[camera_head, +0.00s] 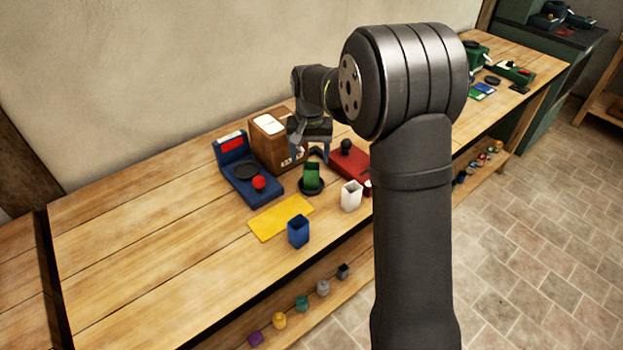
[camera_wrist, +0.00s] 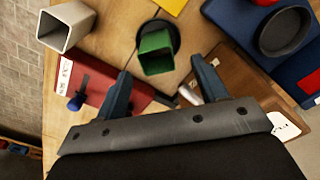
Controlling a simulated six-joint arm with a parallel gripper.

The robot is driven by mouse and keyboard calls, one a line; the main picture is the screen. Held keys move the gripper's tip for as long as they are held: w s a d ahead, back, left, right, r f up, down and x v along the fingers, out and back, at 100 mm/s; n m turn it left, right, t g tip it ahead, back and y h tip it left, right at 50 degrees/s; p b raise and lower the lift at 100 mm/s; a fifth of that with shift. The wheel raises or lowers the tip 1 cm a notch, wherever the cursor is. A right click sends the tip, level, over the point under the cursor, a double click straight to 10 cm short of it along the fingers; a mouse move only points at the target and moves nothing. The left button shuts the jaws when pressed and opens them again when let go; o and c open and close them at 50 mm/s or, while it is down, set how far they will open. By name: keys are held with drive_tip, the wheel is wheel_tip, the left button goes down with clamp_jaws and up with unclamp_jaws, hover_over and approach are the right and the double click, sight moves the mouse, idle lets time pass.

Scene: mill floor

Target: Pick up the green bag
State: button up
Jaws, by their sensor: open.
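The green bag (camera_head: 312,174) looks like a small open-topped green box. It stands on a round black plate (camera_head: 313,187) on the wooden bench. In the wrist view the green bag (camera_wrist: 156,52) lies ahead of my fingertips, roughly centred between them, with the black plate (camera_wrist: 173,33) partly around it. My gripper (camera_head: 310,155) is above and just behind the bag in the head view. In the wrist view my gripper (camera_wrist: 160,72) has its two blue-grey fingers spread wide with nothing between them. The fingers do not appear to touch the bag.
A white box (camera_head: 351,196) stands right of the bag, and a red device (camera_head: 350,167) is close behind it. A blue scale-like device (camera_head: 245,178) and a brown wooden box (camera_head: 270,148) stand left. A yellow sheet (camera_head: 281,218) and blue box (camera_head: 298,232) lie in front. The bench's left end is clear.

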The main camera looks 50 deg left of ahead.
sight(311, 166)
drive_tip(key=shift+w+d+f, duration=0.1)
drive_tip(key=shift+f, duration=1.6)
drive_tip(key=shift+w+d+f, duration=0.1)
drive_tip(key=shift+f, duration=1.6)
drive_tip(key=c, duration=1.2)
drive_tip(key=shift+a, duration=0.1)
drive_tip(key=shift+r, duration=0.15)
